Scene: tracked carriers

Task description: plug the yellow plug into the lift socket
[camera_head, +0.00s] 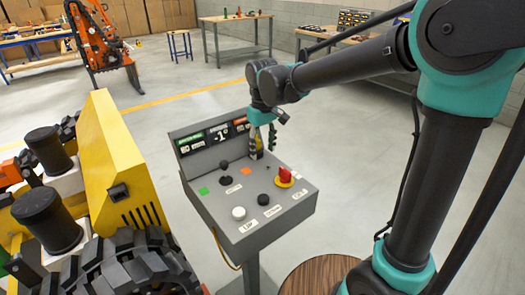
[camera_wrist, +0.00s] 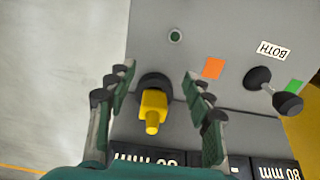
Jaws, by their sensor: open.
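The yellow plug (camera_wrist: 153,108) stands out from a dark round fitting (camera_wrist: 156,84) on the grey console panel in the wrist view. My gripper (camera_wrist: 158,80) is open, with one finger on each side of the plug and a visible gap to both. In the head view my gripper (camera_head: 263,140) is over the back of the console (camera_head: 215,225), near its display strip, and largely hides the plug (camera_head: 258,150). I cannot tell which fitting is the lift socket; a dark square fitting (camera_head: 118,192) shows on the yellow machine's side.
The console carries a black joystick (camera_head: 224,172), a red knob (camera_head: 286,174), a white knob (camera_head: 238,213) and a black knob (camera_head: 263,199). The yellow tracked machine (camera_head: 110,150) stands close on the left. A round wooden top (camera_head: 315,277) is at the front. Open floor lies behind.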

